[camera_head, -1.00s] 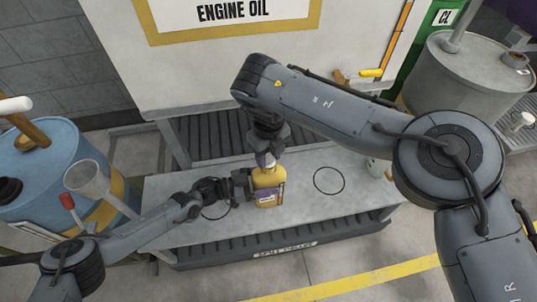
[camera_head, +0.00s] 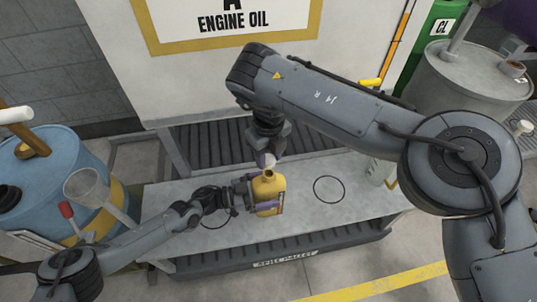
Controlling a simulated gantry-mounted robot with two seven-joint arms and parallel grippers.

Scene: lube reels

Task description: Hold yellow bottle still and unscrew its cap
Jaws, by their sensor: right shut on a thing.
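The yellow bottle (camera_head: 270,188) stands upright on the grey bench, and its neck shows a dark open mouth on top. My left gripper (camera_head: 262,206) comes in from the left at the bottle's side, with a purple fingertip across its lower front; it is shut on the bottle. My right gripper (camera_head: 266,161) points down just above and behind the open neck, apart from it. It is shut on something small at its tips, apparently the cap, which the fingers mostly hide.
The grey bench (camera_head: 315,215) carries two black outline circles; the right circle (camera_head: 329,189) is empty, the left is partly under my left arm. A clear funnel (camera_head: 88,187) and a blue drum (camera_head: 40,175) stand at left. A grey drum (camera_head: 470,70) stands at right.

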